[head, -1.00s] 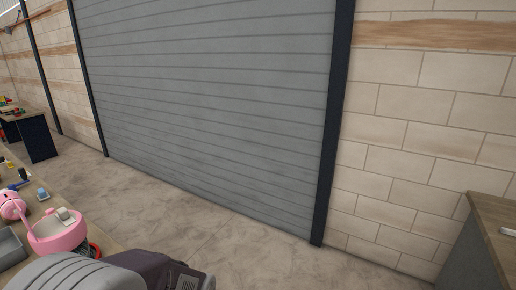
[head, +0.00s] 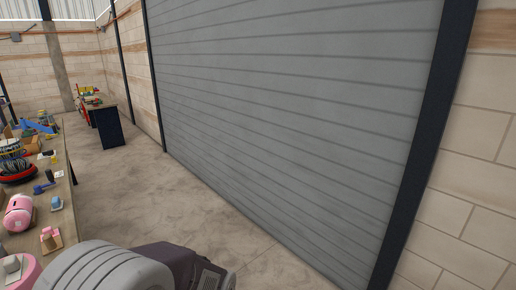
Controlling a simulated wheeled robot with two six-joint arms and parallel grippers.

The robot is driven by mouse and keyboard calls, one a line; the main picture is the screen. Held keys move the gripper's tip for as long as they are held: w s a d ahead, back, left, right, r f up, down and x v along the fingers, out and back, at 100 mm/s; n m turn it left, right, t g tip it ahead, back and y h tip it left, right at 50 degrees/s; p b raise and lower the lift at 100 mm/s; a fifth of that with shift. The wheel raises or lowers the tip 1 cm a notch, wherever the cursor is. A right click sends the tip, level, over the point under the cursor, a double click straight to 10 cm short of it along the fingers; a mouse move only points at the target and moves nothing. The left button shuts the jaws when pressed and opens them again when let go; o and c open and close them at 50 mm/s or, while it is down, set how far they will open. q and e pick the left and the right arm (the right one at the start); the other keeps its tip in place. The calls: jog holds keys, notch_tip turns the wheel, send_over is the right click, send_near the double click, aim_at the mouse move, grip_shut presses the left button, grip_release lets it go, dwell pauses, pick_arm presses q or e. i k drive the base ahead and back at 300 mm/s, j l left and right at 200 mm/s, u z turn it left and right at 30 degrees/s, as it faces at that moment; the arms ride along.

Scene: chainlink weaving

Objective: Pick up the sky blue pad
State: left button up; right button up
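A small light blue item (head: 56,202), which may be the sky blue pad, sits on the right edge of the workbench (head: 68,222) at the left of the head view. It is small, and its exact shape is hard to make out. A similar small pinkish item (head: 47,233) is nearer on the same bench. Neither of my grippers can be made out; only grey and dark parts of my own body show at the bottom.
The bench also holds a pink rounded object (head: 18,213), a dark blue item (head: 43,187) and a red-and-black coil (head: 14,172). A dark-sided table (head: 108,128) stands farther back. Bare floor (head: 150,205) lies between the bench and the grey shutter (head: 290,100).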

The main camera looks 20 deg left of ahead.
aim_at(57, 205)
jog(key=i+j+u, duration=0.4)
jog(key=i+u, duration=0.4)
jog(key=i+j+u, duration=0.1)
jog(key=i+u, duration=0.3)
jog(key=i+l+u, duration=0.1)
jog(key=i+u, duration=0.3)
jog(key=i+l+u, duration=0.25)
jog(key=i+u, duration=0.15)
jog(key=i+j+u, duration=0.1)
jog(key=i+u, duration=0.15)
jog(key=u, duration=0.2)
jog(key=i+u, duration=0.55)
jog(key=u, duration=0.3)
jog(key=i+l+u, duration=0.2)
jog(key=u, duration=0.25)
